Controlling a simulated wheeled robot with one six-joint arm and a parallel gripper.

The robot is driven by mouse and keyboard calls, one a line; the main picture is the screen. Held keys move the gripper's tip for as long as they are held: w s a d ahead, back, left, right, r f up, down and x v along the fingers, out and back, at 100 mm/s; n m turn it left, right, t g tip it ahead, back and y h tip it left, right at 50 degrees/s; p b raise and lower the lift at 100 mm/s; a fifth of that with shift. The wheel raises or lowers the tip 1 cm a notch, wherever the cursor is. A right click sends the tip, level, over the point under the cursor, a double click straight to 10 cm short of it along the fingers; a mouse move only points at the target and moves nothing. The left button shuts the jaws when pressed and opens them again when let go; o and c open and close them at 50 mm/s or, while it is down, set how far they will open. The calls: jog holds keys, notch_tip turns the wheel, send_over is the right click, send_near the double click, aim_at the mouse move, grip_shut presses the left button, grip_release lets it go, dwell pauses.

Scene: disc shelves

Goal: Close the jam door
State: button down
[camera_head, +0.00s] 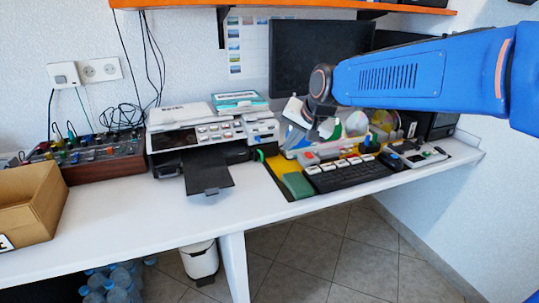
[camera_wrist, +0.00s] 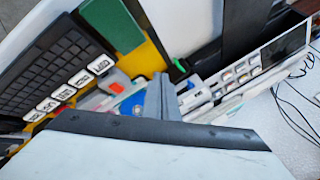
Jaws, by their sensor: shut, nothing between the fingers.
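A white printer (camera_head: 200,130) stands on the desk, left of the middle in the head view. A dark flap (camera_head: 208,172) sticks out from its front, lowered toward the desk; I take it for the jam door. The printer (camera_wrist: 265,62) also shows at the right in the wrist view, with the dark flap (camera_wrist: 242,18) at the top. My gripper (camera_head: 322,128) hangs over the desk clutter right of the printer, apart from the flap. Its fingers (camera_wrist: 161,92) are together and empty in the wrist view. Their tips are hard to make out in the head view.
A black keyboard (camera_head: 348,175) and a green block (camera_head: 297,185) lie on a yellow mat right of the printer. Discs (camera_head: 357,123) stand behind. A control box (camera_head: 100,155) and cardboard box (camera_head: 30,205) are at the left. The desk front (camera_head: 150,225) is clear.

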aim_at(269, 153)
jog(key=x, duration=1)
jog(key=shift+w+d+f, duration=0.1)
jog(key=shift+d+f, duration=0.05)
jog(key=shift+f, duration=0.05)
jog(key=shift+w+a+r, duration=0.1)
jog(key=shift+w+a, duration=0.1)
jog(key=shift+a, duration=0.35)
jog(key=shift+w+a, duration=0.2)
jog(key=shift+a, duration=0.3)
jog(key=shift+w+a, duration=0.3)
jog(key=shift+a, duration=0.3)
jog(key=shift+w+a, duration=0.35)
jog(key=shift+a, duration=0.25)
jog(key=shift+w+a, duration=0.35)
jog(key=shift+a, duration=0.2)
